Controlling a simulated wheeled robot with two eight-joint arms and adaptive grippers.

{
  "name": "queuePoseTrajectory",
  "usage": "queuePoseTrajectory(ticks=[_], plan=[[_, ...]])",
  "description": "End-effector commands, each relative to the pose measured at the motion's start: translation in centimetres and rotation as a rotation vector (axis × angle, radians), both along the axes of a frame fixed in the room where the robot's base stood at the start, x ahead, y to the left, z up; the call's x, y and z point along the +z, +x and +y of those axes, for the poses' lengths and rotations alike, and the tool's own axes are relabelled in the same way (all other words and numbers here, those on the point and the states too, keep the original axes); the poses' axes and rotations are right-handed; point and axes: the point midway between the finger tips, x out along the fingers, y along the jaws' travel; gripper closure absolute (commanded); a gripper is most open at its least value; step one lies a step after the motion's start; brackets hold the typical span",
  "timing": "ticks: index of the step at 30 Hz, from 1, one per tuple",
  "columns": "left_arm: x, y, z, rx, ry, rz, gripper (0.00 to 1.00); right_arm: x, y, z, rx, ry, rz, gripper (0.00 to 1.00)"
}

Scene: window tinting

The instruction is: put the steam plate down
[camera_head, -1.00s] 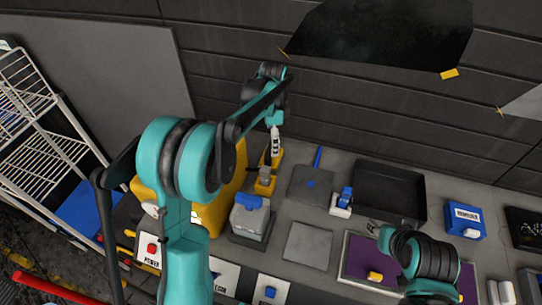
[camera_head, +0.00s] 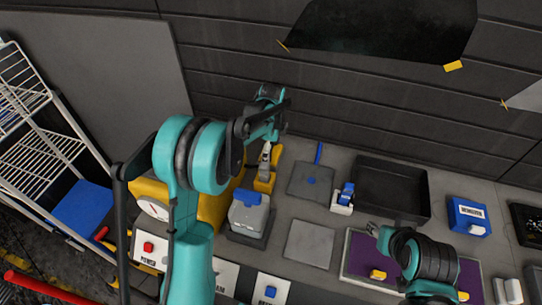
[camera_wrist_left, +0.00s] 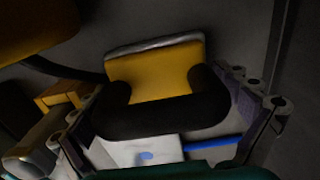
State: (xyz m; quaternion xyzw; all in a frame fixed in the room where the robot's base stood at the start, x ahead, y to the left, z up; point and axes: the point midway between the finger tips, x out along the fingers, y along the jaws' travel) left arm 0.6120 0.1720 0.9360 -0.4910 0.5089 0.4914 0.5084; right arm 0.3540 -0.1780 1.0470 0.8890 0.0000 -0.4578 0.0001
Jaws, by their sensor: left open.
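A yellow plate with a black handle, which looks like the steam plate (camera_wrist_left: 155,72), shows in the left wrist view. Its black handle (camera_wrist_left: 165,118) lies between my left gripper's fingers (camera_wrist_left: 168,115), which are apart. In the head view my left gripper (camera_head: 266,152) points down beside the yellow plate (camera_head: 277,154), at the back of the bench. I cannot tell whether the fingers touch the handle. My right gripper (camera_head: 371,229) is low over the purple mat (camera_head: 357,250); its jaws are too small to read.
A yellow machine (camera_head: 153,205) stands left. A bare grey plate (camera_head: 309,240) lies in front.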

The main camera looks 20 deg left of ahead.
Motion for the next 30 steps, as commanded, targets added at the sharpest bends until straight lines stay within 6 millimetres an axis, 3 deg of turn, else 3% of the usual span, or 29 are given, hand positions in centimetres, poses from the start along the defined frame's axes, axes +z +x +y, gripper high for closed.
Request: queuePoseTrajectory(ticks=[5, 9, 12, 14, 15, 23, 30], plan=[[0.1, 0.0, 0.0, 0.0, 0.0, 0.0, 0.03, 0.1, 0.0, 0.0, 0.0, 0.0, 0.0, 0.6], [0.1, 0.0, 0.0, 0.0, 0.0, 0.0, 0.4, 0.1, 0.0, 0.0, 0.0, 0.0, 0.0, 0.6], [0.1, 0.0, 0.0, 0.0, 0.0, 0.0, 0.59, 0.1, 0.0, 0.0, 0.0, 0.0, 0.0, 0.6], [0.1, -0.1, 0.0, 0.0, 0.0, 0.001, 0.59, 0.1, 0.0, 0.0, 0.0, 0.0, 0.0, 0.6], [0.0, -0.1, 0.0, 0.0, 0.0, 0.001, 0.66, 0.1, 0.0, 0.0, 0.0, 0.0, 0.0, 0.6], [0.3, -0.1, 0.0, 0.0, 0.0, 0.001, 0.66, 0.2, 0.0, 0.0, 0.0, 0.0, 0.0, 0.6], [3.3, 0.0, 0.0, 0.0, 0.0, 0.001, 0.66, 1.4, 0.0, 0.0, 0.0, 0.0, 0.0, 0.6]])
